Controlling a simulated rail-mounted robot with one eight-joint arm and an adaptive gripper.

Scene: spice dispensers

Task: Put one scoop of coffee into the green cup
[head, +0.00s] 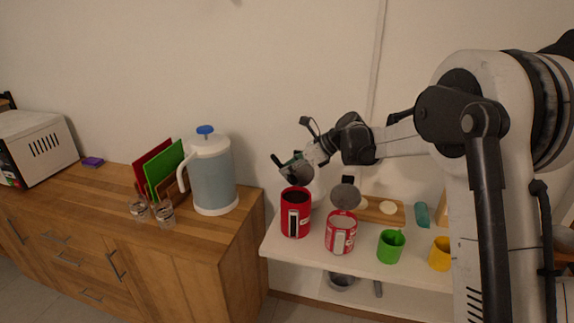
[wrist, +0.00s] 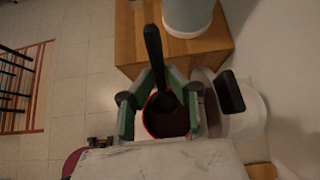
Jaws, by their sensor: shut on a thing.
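A red canister (head: 296,226) with a dark filling stands at the left end of the white shelf. My gripper (head: 296,166) is just above it, shut on a black scoop (wrist: 153,48). In the wrist view, my gripper's green fingers (wrist: 162,88) flank the scoop, its handle pointing up the picture. The dark coffee (wrist: 167,123) shows below inside the red canister's rim. Whether the scoop's bowl holds coffee is unclear. The green cup (head: 390,247) stands upright to the right on the shelf; its inside is hard to make out.
A red-and-white can (head: 341,238) with a raised grey lid (head: 345,197) stands between the canister and green cup. A yellow cup (head: 439,254) is further right. A large jug (head: 213,178) stands on the wooden counter (head: 245,215) at left.

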